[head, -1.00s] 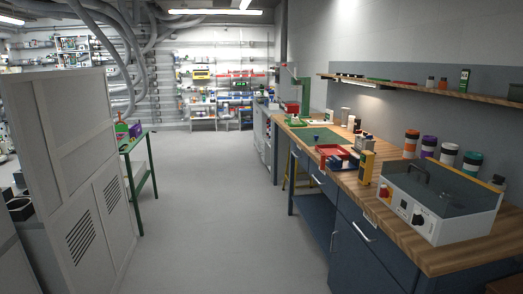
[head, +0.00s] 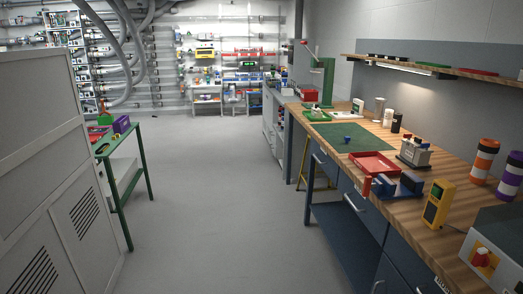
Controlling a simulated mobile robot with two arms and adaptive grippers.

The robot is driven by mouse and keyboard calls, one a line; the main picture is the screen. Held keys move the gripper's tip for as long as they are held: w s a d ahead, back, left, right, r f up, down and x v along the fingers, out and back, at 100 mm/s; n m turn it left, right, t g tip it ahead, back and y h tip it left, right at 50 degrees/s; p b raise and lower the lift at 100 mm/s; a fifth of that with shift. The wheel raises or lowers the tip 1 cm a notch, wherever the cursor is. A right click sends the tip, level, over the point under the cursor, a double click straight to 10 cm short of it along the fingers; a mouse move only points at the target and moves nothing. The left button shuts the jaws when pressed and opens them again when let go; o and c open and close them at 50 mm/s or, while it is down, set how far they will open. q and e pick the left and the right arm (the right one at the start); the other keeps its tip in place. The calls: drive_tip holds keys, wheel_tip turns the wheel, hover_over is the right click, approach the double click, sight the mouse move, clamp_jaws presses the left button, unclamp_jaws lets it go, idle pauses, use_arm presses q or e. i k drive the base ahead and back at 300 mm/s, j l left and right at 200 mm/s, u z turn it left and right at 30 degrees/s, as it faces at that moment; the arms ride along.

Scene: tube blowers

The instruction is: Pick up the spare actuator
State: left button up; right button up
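Neither of my grippers is in view. I cannot tell for certain which object is the spare actuator. A small grey metal device (head: 414,154) stands upright on the wooden workbench (head: 402,208) at the right. A small blue piece (head: 347,140) sits on the green mat (head: 362,133).
A red tray (head: 372,165) lies between the mat and a yellow handheld meter (head: 437,204). Orange and purple banded jars (head: 483,158) stand at the right. A green table (head: 119,160) and grey cabinet (head: 62,215) stand left. The floor between (head: 220,210) is clear.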

sight(315, 113)
drive_tip(key=i, duration=2)
